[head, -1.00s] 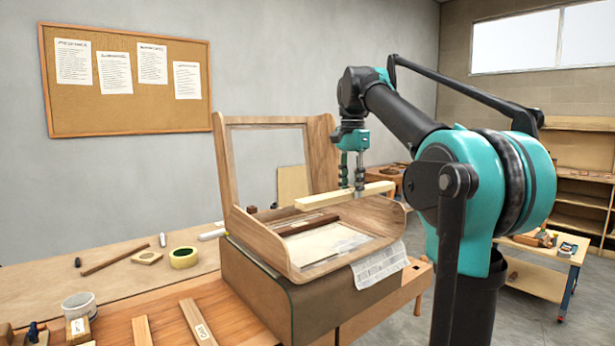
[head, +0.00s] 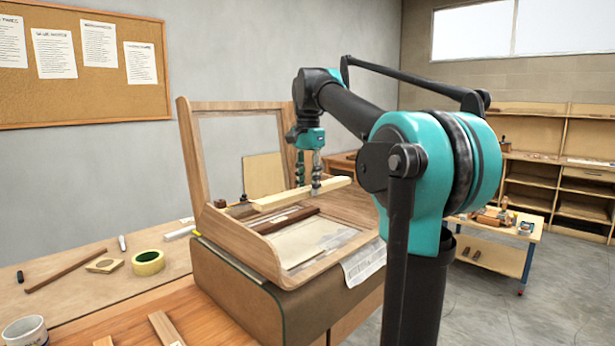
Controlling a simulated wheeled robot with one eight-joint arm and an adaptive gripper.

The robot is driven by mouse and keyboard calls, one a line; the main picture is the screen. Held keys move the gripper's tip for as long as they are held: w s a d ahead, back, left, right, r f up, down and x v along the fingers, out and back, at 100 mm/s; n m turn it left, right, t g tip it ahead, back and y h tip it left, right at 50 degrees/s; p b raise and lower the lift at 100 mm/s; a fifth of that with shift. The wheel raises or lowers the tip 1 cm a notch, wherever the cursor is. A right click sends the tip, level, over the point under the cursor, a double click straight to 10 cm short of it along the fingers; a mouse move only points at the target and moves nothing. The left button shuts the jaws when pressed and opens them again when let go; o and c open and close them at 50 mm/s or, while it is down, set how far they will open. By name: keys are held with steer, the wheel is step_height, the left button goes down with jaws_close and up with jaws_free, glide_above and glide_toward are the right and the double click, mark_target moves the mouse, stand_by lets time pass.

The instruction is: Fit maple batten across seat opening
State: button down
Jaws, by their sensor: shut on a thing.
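My gripper (head: 308,187) points down and is shut on the pale maple batten (head: 275,200), near its middle to right part. The batten lies roughly level and slants up to the right in the head view. It appears just above the wooden seat frame (head: 268,262); I cannot tell whether any part touches. The seat opening (head: 312,242) is in the flat part of the frame. A dark brown strip (head: 287,220) lies across it, nearer to me than the batten. The upright back frame (head: 190,150) rises behind on the left. The batten's far side is hidden.
The frame rests on a brown padded block (head: 235,285) at the bench edge. A paper sheet (head: 364,262) hangs at its right. Tape (head: 149,262), a cup (head: 25,331) and wood pieces lie on the bench at left. A low cart (head: 495,255) stands at right.

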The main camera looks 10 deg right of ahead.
glide_toward(308, 240)
steer(key=shift+w+f, duration=0.1)
steer(key=shift+f, duration=2.45)
steer(key=shift+f, duration=0.55)
steer(key=c, duration=1)
jaws_free()
steer(key=shift+r, duration=8)
